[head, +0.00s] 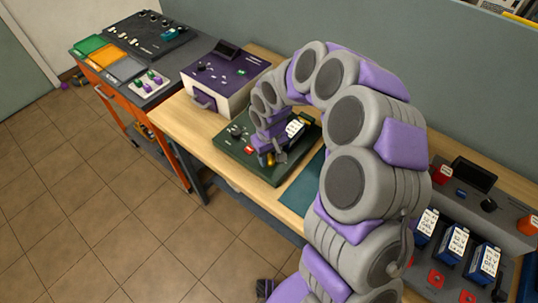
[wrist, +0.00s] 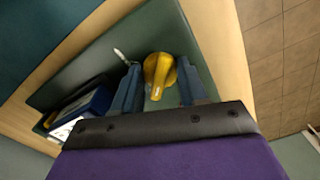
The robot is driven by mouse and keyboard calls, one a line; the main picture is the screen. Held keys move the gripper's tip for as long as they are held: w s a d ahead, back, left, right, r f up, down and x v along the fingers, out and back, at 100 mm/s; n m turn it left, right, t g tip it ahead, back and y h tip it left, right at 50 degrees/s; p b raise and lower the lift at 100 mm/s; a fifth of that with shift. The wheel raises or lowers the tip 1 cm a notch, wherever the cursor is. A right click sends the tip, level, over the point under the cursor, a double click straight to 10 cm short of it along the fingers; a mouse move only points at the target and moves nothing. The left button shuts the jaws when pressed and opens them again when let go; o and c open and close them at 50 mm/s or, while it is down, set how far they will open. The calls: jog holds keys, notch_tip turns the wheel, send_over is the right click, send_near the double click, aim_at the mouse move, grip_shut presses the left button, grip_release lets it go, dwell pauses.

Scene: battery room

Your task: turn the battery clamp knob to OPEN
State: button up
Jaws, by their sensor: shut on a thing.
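The clamp knob is yellow (wrist: 157,72), with a rounded body and a narrower handle carrying a small white mark. It sits on a dark green board (head: 236,159). My gripper (wrist: 160,68) is shut on the knob, with one dark blue finger on each side of its handle. In the head view my gripper (head: 268,150) reaches down over the board's front part, and a little of the knob (head: 270,160) shows below it. A blue battery with a white label (head: 296,128) sits on the board behind the gripper; it also shows in the wrist view (wrist: 92,104).
The board lies on a wooden bench (head: 178,119). A black knob (head: 235,130) is at the board's left. A white box with a purple top (head: 225,75) stands to the left. Several blue batteries stand in a grey rack (head: 455,243) at right. Tiled floor is open in front.

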jog(key=n+p, duration=0.1)
jog(key=p, duration=0.2)
jog(key=shift+d+r+n, duration=0.1)
jog(key=shift+r+n, duration=0.15)
jog(key=shift+n, duration=0.15)
jog(key=shift+n+p, duration=0.7)
jog(key=shift+p, duration=0.15)
jog(key=shift+o, duration=0.4)
jog(key=shift+f+n+p, duration=0.25)
jog(key=shift+n+p, duration=0.2)
jog(key=shift+n, duration=0.15)
jog(key=o, duration=1)
jog(key=shift+w, duration=0.1)
jog(key=shift+c, duration=0.2)
